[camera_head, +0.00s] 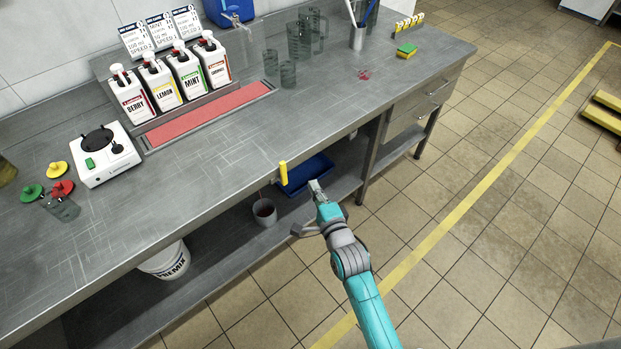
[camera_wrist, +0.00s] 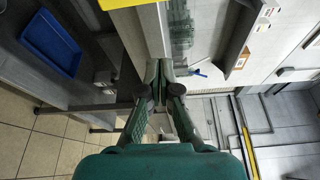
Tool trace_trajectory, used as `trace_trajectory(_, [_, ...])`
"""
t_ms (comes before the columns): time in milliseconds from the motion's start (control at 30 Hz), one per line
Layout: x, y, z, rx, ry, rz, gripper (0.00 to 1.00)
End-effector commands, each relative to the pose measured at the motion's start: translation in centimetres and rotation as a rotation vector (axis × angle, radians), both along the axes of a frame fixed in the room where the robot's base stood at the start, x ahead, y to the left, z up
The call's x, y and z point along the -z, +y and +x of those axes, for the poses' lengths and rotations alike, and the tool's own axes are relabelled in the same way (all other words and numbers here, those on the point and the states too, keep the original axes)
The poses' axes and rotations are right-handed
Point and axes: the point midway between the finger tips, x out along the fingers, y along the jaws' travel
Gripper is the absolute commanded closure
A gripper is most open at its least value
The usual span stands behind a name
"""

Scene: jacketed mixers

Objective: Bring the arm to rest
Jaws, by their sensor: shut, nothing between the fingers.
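My arm (camera_head: 358,285) reaches up from the bottom of the head view, over the tiled floor in front of the bench. My gripper (camera_head: 317,188) is at its far end, close to the bench's front edge. In the wrist view my gripper (camera_wrist: 160,68) has its fingertips together, with nothing held between them. The steel bench (camera_head: 215,155) lies ahead and to the left of the gripper in the head view.
A blue tray (camera_head: 305,172) and a grey cup (camera_head: 265,212) are on the lower shelf near my gripper. A yellow piece (camera_head: 283,173) is at the bench edge. Syrup bottles (camera_head: 187,70) and a white mixer base (camera_head: 104,154) stand on the bench.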

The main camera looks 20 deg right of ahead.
Motion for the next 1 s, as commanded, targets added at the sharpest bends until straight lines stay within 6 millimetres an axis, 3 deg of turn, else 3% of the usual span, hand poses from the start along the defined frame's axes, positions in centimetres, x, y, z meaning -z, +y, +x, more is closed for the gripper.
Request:
trace_trajectory(367, [0.1, 0.0, -0.8, 0.000, 0.001, -0.004, 1.00])
trace_trajectory(467, [0.6, 0.1, -2.1, -0.001, 0.010, -0.036, 1.00])
trace_trajectory(567, [1.6, 0.2, -4.7, -0.004, 0.024, -0.116, 1.00])
trace_trajectory(767, [3.3, 0.6, -12.6, -0.022, 0.065, -0.361, 1.00])
trace_trajectory(1000, [3.5, 0.9, -21.9, -0.058, 0.110, -0.669, 1.00])
